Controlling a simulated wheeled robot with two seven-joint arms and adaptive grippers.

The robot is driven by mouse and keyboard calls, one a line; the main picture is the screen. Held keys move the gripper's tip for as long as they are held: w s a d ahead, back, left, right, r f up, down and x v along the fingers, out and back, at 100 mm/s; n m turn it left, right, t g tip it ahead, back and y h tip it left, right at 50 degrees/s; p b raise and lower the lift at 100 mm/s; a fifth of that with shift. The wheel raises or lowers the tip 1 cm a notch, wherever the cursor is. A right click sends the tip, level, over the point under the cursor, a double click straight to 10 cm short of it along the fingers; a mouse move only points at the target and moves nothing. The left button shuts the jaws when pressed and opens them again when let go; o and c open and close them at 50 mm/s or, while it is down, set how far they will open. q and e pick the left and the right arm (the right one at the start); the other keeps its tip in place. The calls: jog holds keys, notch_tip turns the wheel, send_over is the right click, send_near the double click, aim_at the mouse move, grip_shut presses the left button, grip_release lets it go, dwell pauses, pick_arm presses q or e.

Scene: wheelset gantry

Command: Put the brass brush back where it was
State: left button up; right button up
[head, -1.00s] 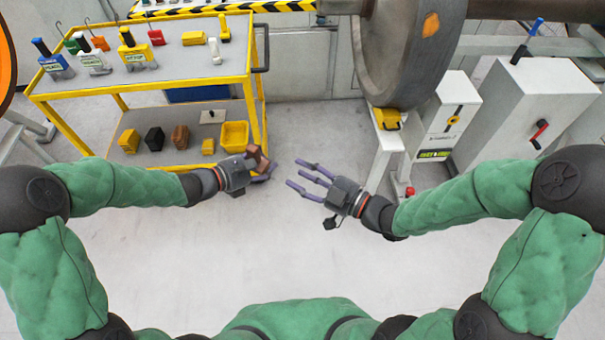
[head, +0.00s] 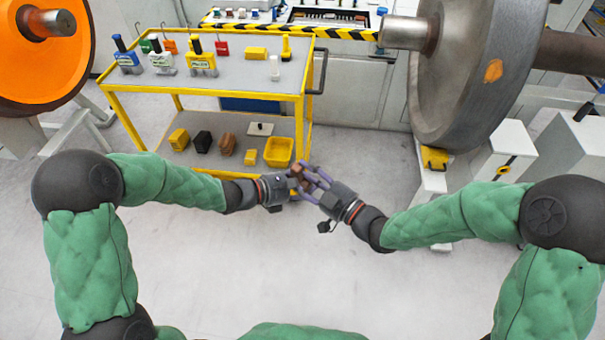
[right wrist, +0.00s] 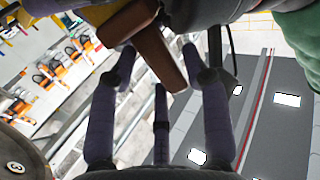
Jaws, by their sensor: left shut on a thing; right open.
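The brown brush (head: 297,172) is in my left gripper (head: 290,183), which is shut on it and holds it above the floor in front of the cart. In the right wrist view the brush shows as a reddish-brown block (right wrist: 152,50) reaching down from the top; I cannot make out bristles. My right gripper (head: 313,180) is open, with its purple fingers close to the brush. In the right wrist view the right gripper's fingers (right wrist: 158,75) stand on both sides of the brush's lower end; I cannot tell whether they touch it.
A yellow-framed cart (head: 303,110) stands behind the hands, with bottles on top. Its lower shelf holds several small blocks and a yellow bin (head: 278,152). A large steel wheel (head: 465,75) stands right, an orange one (head: 45,75) left. The near floor is clear.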

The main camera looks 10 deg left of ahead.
jog(key=shift+w+a, duration=0.25)
jog(key=shift+a, duration=0.15)
grip_shut()
pick_arm(q)
jog(key=o, duration=1.6)
pick_arm(e)
jog(key=shift+s, duration=0.1)
pick_arm(q)
jog(key=shift+o, duration=0.2)
